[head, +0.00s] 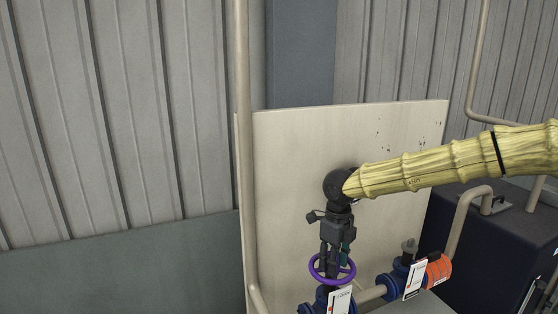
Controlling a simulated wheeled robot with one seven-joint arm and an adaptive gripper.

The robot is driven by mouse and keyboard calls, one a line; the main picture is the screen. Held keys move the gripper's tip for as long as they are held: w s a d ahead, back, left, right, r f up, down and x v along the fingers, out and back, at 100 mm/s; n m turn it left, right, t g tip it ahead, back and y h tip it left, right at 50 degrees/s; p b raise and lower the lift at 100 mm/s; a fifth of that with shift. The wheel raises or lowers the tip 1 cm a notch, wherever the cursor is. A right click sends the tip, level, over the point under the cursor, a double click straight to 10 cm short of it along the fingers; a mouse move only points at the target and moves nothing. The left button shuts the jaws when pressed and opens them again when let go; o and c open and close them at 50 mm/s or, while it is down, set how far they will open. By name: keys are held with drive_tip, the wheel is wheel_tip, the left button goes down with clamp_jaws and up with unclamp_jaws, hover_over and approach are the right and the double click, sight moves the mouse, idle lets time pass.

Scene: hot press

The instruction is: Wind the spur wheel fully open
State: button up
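A purple handwheel (353,270) sits on top of a blue valve (307,308) at the lower middle of the head view. A white tag (340,301) hangs in front of this valve and hides part of it. My gripper (332,272) points down from above, with its dark fingers at the wheel, over or inside its ring. The fingers overlap the wheel's far rim in the picture. I cannot tell whether they touch it or how far apart they are. The tag's writing is too small to read.
A second blue valve (397,271) with a bare dark stem and a white tag (414,280) stands close to the right. Beyond it are an orange band (438,271) and a bent pipe (461,216). A beige panel (285,190) stands behind; a vertical pipe (244,120) runs left.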

drive_tip(key=n, duration=0.8)
drive_tip(key=shift+n, duration=0.4)
drive_tip(key=n, duration=0.3)
drive_tip(key=shift+w+n, duration=0.1)
drive_tip(key=shift+n, duration=0.2)
drive_tip(key=n, duration=0.4)
drive_tip(key=shift+n, duration=1.8)
drive_tip(key=n, duration=0.2)
drive_tip(key=shift+n, duration=0.3)
drive_tip(key=n, duration=0.6)
